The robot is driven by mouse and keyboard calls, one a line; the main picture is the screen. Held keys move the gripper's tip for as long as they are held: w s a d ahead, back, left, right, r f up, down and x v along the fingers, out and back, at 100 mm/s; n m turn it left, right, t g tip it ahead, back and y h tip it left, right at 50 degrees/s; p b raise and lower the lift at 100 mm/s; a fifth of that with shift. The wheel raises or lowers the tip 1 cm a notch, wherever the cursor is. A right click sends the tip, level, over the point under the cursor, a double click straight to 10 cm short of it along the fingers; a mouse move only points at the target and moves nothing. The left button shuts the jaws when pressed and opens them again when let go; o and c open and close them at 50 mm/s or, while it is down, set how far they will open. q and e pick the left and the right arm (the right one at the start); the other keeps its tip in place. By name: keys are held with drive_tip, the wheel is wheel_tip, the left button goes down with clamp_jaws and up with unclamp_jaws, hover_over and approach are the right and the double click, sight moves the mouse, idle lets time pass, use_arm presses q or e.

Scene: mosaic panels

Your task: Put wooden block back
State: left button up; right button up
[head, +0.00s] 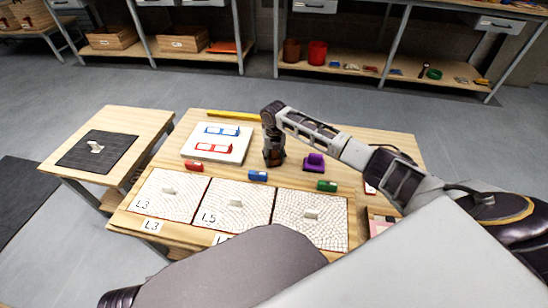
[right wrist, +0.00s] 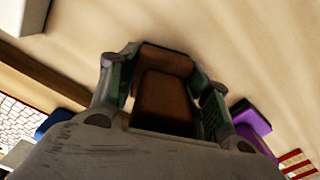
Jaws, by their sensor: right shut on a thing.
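My right gripper (head: 273,160) is over the main table, between the white tray and a purple object (head: 314,162). In the right wrist view the gripper (right wrist: 162,85) is shut on a brown wooden block (right wrist: 165,98), with a finger on each side of it. The block is above or at the light wood tabletop; I cannot tell if it touches. My left gripper is not in view.
A white tray (head: 190,150) holds blue and red pieces. A side table (head: 150,122) bears a dark mat.

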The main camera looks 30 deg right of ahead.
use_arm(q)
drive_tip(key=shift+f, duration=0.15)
use_arm(e)
drive_tip(key=shift+f, duration=0.1)
drive_tip(key=o, duration=1)
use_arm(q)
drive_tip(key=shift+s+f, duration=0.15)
use_arm(e)
drive_tip(key=shift+r, duration=0.4)
wheel_tip(320, 180, up, 11)
drive_tip(key=p, duration=0.3)
drive_tip(key=shift+f+p, duration=0.15)
drive_tip(key=shift+p, duration=0.15)
drive_tip(key=shift+r, duration=0.4)
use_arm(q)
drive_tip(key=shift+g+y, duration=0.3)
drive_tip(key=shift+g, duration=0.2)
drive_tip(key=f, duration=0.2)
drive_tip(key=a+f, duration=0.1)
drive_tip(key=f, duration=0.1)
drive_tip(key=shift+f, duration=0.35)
